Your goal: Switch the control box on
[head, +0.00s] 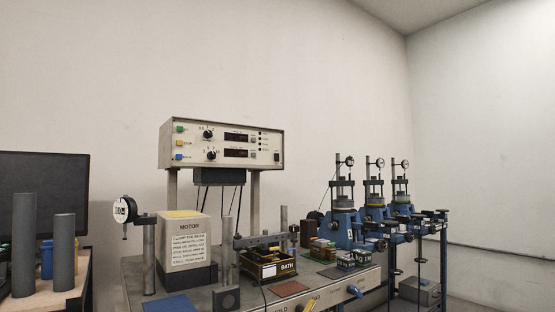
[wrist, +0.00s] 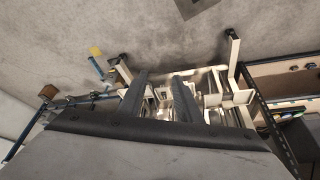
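A cream box with two dials, two dark displays and coloured buttons (head: 222,143) stands raised on posts at the back of the bench in the head view. It looks like the control box. Green, yellow and blue buttons run down its left side, and a small switch sits at its lower right. Its displays look dark; the switch position is too small to tell. My gripper (wrist: 160,78) shows in the wrist view with its two dark fingers apart and nothing visible held between them. It is not in the head view. I cannot clearly make out the control box in the wrist view.
Several blue lever frames (head: 343,222) fill the right side. A dial gauge (head: 121,210) is at left. The wall above is bare.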

